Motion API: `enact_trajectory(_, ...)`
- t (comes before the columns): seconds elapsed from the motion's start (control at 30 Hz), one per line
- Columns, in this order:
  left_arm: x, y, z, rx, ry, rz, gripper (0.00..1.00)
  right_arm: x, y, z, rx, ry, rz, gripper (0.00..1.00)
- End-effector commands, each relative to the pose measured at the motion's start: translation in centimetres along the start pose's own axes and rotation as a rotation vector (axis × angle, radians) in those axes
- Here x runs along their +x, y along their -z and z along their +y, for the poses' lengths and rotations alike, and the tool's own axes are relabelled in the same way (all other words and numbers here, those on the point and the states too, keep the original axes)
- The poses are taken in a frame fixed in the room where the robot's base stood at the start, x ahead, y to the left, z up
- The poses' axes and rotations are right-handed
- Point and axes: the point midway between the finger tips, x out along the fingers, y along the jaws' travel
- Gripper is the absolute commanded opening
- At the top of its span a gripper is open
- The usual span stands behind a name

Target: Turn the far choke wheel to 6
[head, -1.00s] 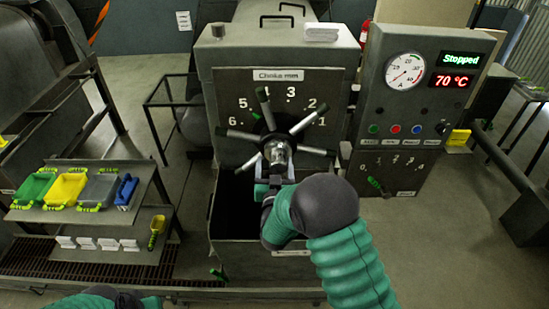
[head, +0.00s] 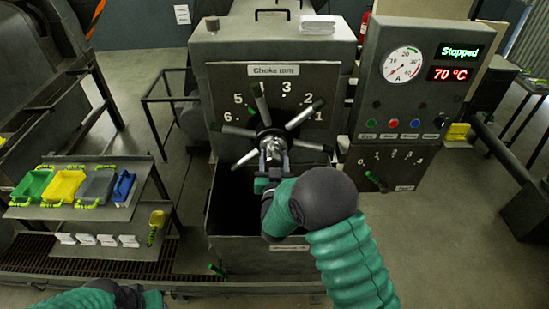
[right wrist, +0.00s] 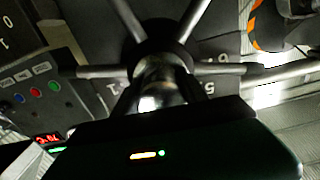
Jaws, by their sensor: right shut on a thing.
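The choke wheel (head: 297,121) has several metal spokes and stands before a dark dial marked 1 to 6 under the label "Choke mm" (head: 275,70). A thin green pointer (head: 251,110) shows behind the spokes, beside the 5; a spoke partly covers the 4. My right gripper (head: 272,160) is shut on the wheel at its hub; the fingertips are hard to make out. In the right wrist view the wheel's hub (right wrist: 160,75) and spokes fill the space directly ahead of the gripper. Only part of my left arm shows at the bottom left, without its gripper.
A shelf (head: 60,212) with coloured trays stands left. An open dark chute (head: 232,200) lies below the wheel.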

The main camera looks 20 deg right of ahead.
Motion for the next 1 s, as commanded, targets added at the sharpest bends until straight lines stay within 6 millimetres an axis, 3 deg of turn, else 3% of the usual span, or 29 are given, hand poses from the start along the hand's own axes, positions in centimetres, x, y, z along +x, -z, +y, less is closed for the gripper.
enact_trajectory(0.37, 0.4, -0.1, 0.0, 0.000, 0.000, 0.000, 0.36, 0.0, -0.3, 0.2, -0.045, -0.004, -0.003, 0.00)
enact_trajectory(1.0, 2.4, -0.6, 0.0, 0.000, 0.000, 0.000, 0.36, 0.0, -0.4, 0.3, -0.442, -0.002, -0.004, 0.00)
